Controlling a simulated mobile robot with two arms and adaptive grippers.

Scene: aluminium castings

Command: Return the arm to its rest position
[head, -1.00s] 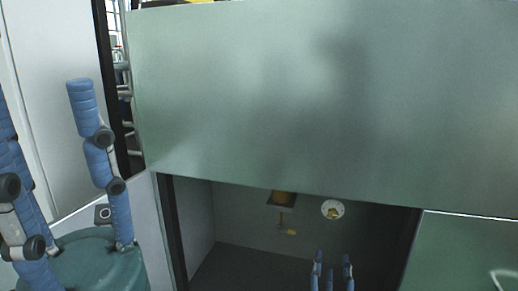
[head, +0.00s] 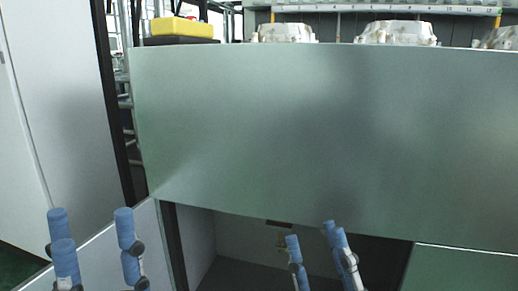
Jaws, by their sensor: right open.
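My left gripper (head: 95,248) is at the lower left, with blue padded fingers pointing up. Its fingers stand apart with nothing between them, in front of the pale panel left of the bench. My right gripper (head: 318,258) is at the bottom, right of centre, in front of the dark opening under the bench. Its blue fingers are spread and empty. Both wrists and most of both arms are below the frame.
A large greenish panel (head: 290,130) forms the bench front. On top are a yellow block (head: 183,28) on a dark block and several pale castings (head: 397,34). An open dark recess (head: 240,274) lies below the panel. A white wall or door (head: 55,110) is at left.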

